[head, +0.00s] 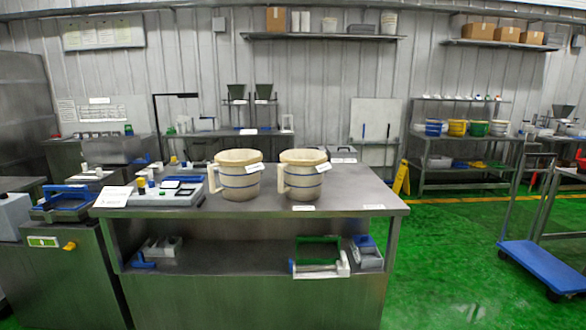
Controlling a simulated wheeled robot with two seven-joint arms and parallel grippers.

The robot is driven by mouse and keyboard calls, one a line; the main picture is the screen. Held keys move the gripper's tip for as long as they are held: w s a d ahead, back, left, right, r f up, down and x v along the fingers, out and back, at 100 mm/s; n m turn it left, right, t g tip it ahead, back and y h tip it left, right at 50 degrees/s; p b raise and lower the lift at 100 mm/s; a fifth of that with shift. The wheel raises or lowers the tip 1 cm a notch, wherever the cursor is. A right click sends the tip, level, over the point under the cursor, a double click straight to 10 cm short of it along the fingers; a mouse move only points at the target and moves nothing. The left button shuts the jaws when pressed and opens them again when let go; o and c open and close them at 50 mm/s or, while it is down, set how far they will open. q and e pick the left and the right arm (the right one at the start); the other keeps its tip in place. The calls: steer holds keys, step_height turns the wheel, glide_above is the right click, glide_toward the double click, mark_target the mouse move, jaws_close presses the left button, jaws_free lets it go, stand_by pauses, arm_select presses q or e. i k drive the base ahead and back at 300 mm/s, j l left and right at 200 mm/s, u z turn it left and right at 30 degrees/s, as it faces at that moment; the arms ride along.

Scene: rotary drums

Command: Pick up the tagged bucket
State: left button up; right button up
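Two cream buckets with blue bands and side handles stand upright on the metal table (345,200) in the head view. The left bucket (236,183) has its handle on its left side and a white tag (254,167) near its upper right rim. The right bucket (301,182) also has its handle on the left and a white tag (323,167) at its upper right. The writing on the tags is too small to read. The buckets stand close together with a small gap. Neither of my grippers is in view.
Small parts and a white tray (165,197) lie left of the buckets. A lower shelf holds a green-and-white frame (318,262). A blue cart (545,265) stands at right on open green floor.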

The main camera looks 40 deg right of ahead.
mark_target(239, 170)
steer(key=i+l+z, duration=0.35)
steer(key=i+z, duration=0.35)
steer(key=i+j+z, duration=0.5)
steer(key=j, duration=1.3)
steer(key=i+j+z, duration=0.2)
steer(key=j+z, duration=0.3)
steer(key=j, duration=1.4)
steer(key=k+j+z, duration=0.15)
steer(key=j+z, duration=0.35)
steer(key=j, duration=1.45)
steer(key=i+l+z, duration=0.5)
steer(key=l+z, duration=0.2)
steer(key=i+l+z, duration=0.25)
steer(key=z, duration=0.15)
steer(key=i+l+z, duration=0.25)
steer(key=i+z, duration=0.2)
steer(key=i, duration=0.2)
steer(key=i+z, duration=0.45)
steer(key=i, duration=0.25)
